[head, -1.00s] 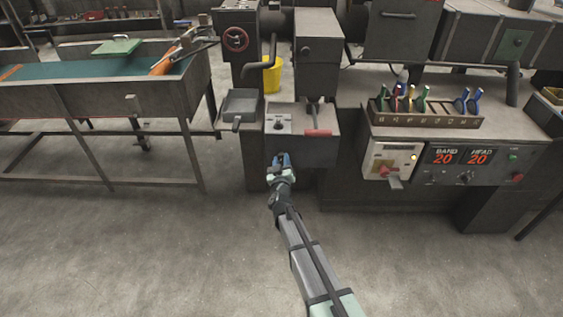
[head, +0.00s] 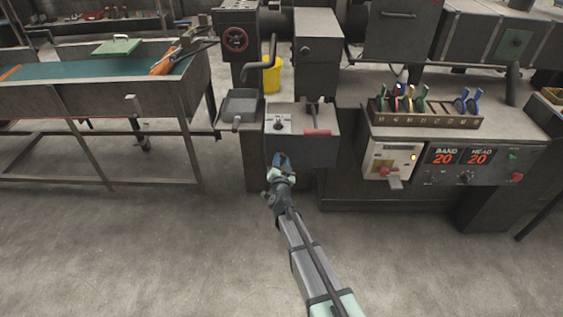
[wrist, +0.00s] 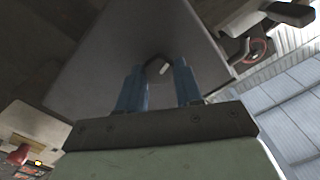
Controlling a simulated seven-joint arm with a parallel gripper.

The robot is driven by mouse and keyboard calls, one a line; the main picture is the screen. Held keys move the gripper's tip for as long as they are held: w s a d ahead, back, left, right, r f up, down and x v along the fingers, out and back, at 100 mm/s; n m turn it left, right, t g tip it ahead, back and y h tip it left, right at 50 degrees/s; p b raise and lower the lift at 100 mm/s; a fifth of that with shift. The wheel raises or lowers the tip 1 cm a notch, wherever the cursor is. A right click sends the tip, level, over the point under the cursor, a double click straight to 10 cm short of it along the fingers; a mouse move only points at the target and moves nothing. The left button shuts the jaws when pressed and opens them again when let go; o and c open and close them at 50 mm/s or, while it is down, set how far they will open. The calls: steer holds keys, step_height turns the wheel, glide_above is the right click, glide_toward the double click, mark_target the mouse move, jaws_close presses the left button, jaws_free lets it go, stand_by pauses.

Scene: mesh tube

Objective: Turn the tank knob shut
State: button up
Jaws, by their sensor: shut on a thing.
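The tank is the dark grey box (head: 318,151) at the centre of the head view. My gripper (head: 281,156) is at its front face, pointing into it. In the wrist view, the blue fingers of my gripper (wrist: 160,83) stand on either side of a dark, rounded knob (wrist: 156,62) with a pale mark, on a plain grey face. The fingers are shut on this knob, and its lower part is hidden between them. In the head view the gripper covers the knob. A second small dark dial (head: 279,126) sits on a pale plate on top of the box.
A red-handled lever (head: 317,133) lies on the box top, right of the dial. A grey tray (head: 240,104) juts out to the left. The control panel (head: 468,161) is at the right. The floor in front is clear.

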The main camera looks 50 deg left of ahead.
steer(key=m, duration=0.4)
steer(key=shift+m, duration=0.3)
steer(key=m, duration=0.4)
steer(key=shift+m, duration=0.3)
steer(key=m, duration=0.4)
steer(key=shift+m, duration=0.3)
steer(key=m, duration=0.4)
steer(key=shift+f, duration=0.1)
steer(key=m, duration=0.9)
steer(key=shift+m, duration=0.3)
steer(key=m, duration=0.4)
steer(key=shift+m, duration=2)
